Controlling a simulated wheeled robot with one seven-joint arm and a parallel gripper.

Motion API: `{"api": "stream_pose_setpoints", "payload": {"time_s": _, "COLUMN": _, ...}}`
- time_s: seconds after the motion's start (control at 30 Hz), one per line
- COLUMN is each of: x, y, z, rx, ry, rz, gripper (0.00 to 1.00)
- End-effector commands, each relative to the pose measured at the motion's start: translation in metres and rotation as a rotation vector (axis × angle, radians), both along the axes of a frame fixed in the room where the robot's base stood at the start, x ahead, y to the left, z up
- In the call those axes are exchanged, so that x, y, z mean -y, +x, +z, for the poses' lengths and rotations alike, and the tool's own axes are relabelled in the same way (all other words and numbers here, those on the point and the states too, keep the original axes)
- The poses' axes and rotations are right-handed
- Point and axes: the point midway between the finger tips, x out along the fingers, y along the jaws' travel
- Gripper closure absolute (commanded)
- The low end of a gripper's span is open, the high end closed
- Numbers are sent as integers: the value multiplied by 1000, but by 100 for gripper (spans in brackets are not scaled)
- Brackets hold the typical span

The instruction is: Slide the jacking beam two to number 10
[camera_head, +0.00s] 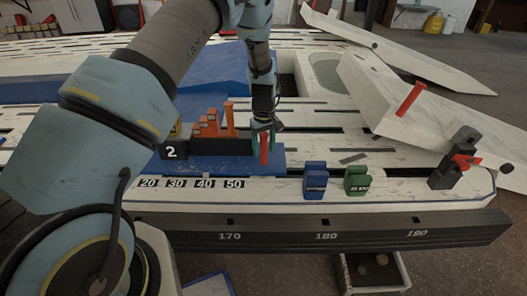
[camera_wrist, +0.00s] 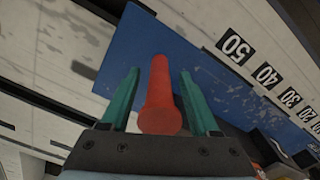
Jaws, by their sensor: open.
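The jacking beam two, a black block (camera_head: 205,146) marked with a white "2", lies on the blue plate (camera_head: 271,170) in the head view. An orange stepped piece (camera_head: 207,124) and an orange peg (camera_head: 229,118) stand at it. A red-orange upright handle (camera_head: 264,151) is at its right end; the wrist view shows this handle (camera_wrist: 160,95) between two teal fingers. My gripper (camera_wrist: 160,88) is open around the handle, with a gap on both sides. In the head view my gripper (camera_head: 263,135) points down there.
Blue (camera_head: 315,180) and green (camera_head: 357,179) blocks stand on the bench to the right. A dark clamp (camera_head: 455,158) sits at the right end, and a tilted white beam (camera_head: 405,95) with a red peg lies behind. My arm hides the left side.

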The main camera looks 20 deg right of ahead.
Motion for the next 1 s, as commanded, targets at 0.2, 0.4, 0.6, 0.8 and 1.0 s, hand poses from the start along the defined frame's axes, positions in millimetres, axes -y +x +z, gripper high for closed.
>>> {"api": "stream_pose_setpoints", "payload": {"time_s": 0.2, "x": 0, "y": 0, "z": -11, "rx": 0, "ry": 0, "rz": 0, "gripper": 38}}
{"api": "stream_pose_setpoints", "payload": {"time_s": 0.4, "x": 0, "y": 0, "z": -11, "rx": 0, "ry": -1, "rz": 0, "gripper": 38}}
{"api": "stream_pose_setpoints", "payload": {"time_s": 0.6, "x": 0, "y": 0, "z": -11, "rx": 0, "ry": 0, "rz": 0, "gripper": 57}}
{"api": "stream_pose_setpoints", "payload": {"time_s": 0.8, "x": 0, "y": 0, "z": -11, "rx": 0, "ry": 0, "rz": 0, "gripper": 80}}
{"api": "stream_pose_setpoints", "payload": {"time_s": 1.0, "x": 0, "y": 0, "z": -11, "rx": 0, "ry": 0, "rz": -1, "gripper": 100}}
